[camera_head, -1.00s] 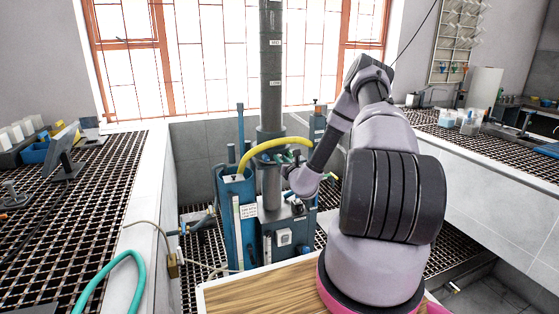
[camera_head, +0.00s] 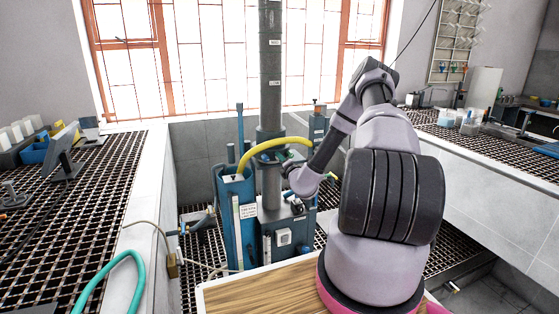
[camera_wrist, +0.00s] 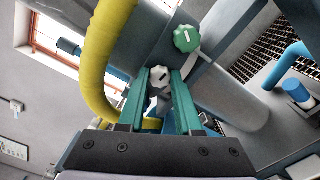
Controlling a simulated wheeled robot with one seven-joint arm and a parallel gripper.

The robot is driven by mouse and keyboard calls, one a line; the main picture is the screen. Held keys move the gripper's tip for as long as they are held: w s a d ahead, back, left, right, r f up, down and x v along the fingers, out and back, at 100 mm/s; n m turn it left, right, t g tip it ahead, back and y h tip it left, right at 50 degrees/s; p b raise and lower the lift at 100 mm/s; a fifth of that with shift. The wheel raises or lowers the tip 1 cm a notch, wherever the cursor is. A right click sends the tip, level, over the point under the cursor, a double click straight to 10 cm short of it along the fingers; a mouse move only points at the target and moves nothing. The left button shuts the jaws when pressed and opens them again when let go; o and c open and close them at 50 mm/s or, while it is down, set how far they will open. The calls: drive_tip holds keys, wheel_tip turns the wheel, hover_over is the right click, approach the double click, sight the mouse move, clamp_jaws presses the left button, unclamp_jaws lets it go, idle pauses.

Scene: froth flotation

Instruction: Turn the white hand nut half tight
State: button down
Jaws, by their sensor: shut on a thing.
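The white hand nut (camera_wrist: 160,77) shows in the wrist view between the tips of my gripper's two green fingers. It is a small lobed knob with a dark mark on its face. My gripper (camera_wrist: 159,84) is shut on it, with a finger on each side. The nut is too small and covered to make out in the head view, where my wrist is beside the column of the blue flotation machine (camera_head: 228,215). How tight the nut is cannot be seen.
A green lobed knob (camera_wrist: 187,38) is just above and right of the nut. A yellow hose (camera_wrist: 103,60) curves close along the left of my fingers; it also arches over the machine (camera_head: 262,147). A blue pipe (camera_wrist: 288,62) is at the right.

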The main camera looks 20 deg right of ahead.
drive_tip(key=shift+a+m, duration=0.3)
drive_tip(key=shift+m, duration=0.2)
drive_tip(key=shift+a+r, duration=0.1)
drive_tip(key=c, duration=0.6)
unclamp_jaws()
drive_tip(key=shift+d, duration=0.2)
drive_tip(key=s, duration=1)
drive_tip(key=shift+s+a, duration=0.15)
drive_tip(key=shift+s, duration=0.25)
drive_tip(key=shift+r, duration=0.1)
